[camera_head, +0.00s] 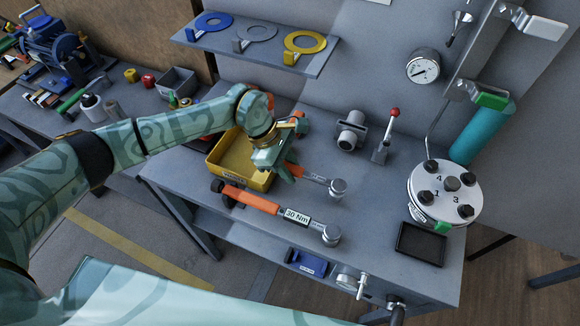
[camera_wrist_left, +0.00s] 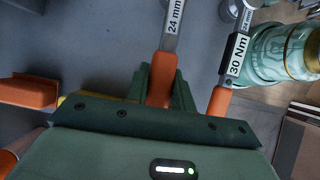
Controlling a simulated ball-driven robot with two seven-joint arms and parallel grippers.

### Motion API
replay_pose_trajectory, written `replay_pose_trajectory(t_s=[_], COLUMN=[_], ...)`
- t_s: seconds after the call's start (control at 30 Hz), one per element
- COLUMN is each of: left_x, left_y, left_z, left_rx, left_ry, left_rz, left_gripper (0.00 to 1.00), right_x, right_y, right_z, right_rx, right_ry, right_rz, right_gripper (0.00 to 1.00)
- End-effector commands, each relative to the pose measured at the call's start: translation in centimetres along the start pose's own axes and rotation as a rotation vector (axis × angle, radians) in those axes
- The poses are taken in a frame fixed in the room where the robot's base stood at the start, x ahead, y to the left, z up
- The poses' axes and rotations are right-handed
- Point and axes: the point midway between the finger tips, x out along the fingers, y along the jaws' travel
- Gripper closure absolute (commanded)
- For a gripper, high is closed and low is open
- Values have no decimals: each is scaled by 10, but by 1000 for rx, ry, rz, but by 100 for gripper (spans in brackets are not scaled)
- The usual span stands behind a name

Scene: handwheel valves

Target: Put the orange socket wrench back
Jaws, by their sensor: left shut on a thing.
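The orange socket wrench has an orange handle, a label reading 24 mm and a round metal socket head (camera_head: 338,188). My left gripper (camera_head: 285,170) is above the bench beside the yellow bin and is shut on the handle. In the left wrist view the orange handle (camera_wrist_left: 161,80) sits between the green fingers, and the shaft with its 24 mm label runs up and away. Whether the wrench touches the bench or is slightly raised is hard to tell. My right gripper is not in view.
A similar orange-handled wrench labelled 30 Nm (camera_head: 255,201) lies in front. A yellow bin (camera_head: 262,182) stands left of my gripper. A black tray (camera_head: 421,243) and a round flange with numbered knobs (camera_head: 446,190) are at the right. A shelf (camera_head: 262,55) holds coloured rings.

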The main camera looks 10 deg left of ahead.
Motion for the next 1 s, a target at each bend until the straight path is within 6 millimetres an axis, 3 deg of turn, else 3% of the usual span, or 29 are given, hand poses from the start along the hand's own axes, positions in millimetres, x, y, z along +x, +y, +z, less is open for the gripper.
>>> replay_pose_trajectory(t_s=[1.0], left_x=[18], left_y=[0], left_z=[-9], left_rx=[1], left_ry=[0], left_rz=[2], left_gripper=[100], right_x=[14], right_y=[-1], right_z=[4], right_rx=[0], right_ry=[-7], right_rz=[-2], right_gripper=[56])
